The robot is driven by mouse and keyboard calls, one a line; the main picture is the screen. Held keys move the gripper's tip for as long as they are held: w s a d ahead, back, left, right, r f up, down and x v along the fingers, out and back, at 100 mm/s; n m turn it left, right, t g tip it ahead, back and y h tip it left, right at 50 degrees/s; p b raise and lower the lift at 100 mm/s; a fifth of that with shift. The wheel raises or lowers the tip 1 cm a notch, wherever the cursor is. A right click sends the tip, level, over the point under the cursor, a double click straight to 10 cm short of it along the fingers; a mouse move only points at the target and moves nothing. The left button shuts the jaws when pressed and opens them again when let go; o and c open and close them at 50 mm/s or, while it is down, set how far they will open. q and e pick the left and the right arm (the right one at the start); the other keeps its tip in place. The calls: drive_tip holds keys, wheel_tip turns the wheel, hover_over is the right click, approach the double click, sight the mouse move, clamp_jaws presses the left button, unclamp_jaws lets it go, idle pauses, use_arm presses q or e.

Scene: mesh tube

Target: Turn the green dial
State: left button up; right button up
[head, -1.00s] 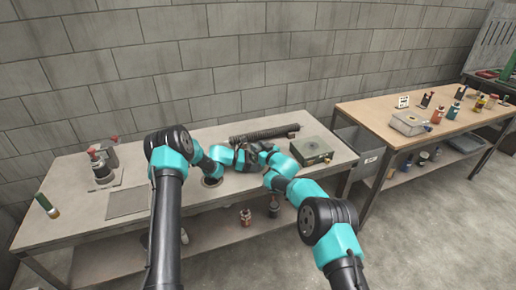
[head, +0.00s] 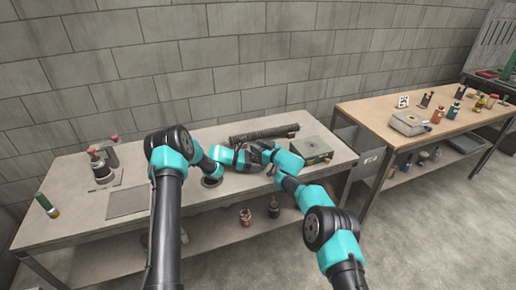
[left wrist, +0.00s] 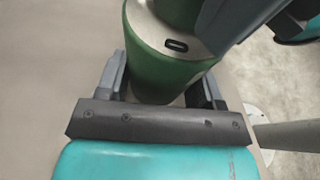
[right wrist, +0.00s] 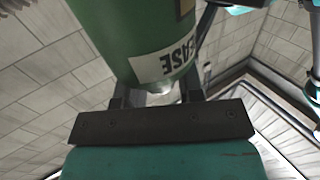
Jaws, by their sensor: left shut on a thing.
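My left gripper (left wrist: 160,95) is shut on a green cylinder (left wrist: 155,70) with a pale metal band that has a small dark slot. In the right wrist view a green cylinder (right wrist: 140,40) with a white label reading "EASE" upside down stands close in front of my right gripper (right wrist: 155,90). A small silver end shows between that gripper's fingers; its grip is unclear. In the head view the left gripper (head: 252,155) and right gripper (head: 268,150) meet over the grey bench, hiding what is between them. I cannot make out a green dial for sure.
A dark ribbed tube (head: 265,134) and an olive box (head: 312,150) lie behind and right of my grippers. A wooden table (head: 390,140) with bottles stands right.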

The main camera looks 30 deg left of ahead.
drive_tip(key=o, duration=0.4)
drive_tip(key=shift+d, duration=0.1)
drive_tip(key=shift+s+d, duration=0.35)
drive_tip(key=shift+d, duration=1.6)
drive_tip(key=shift+s+d, duration=0.3)
drive_tip(key=shift+d, duration=1.65)
drive_tip(key=shift+s+d, duration=0.35)
drive_tip(key=shift+d, duration=1.6)
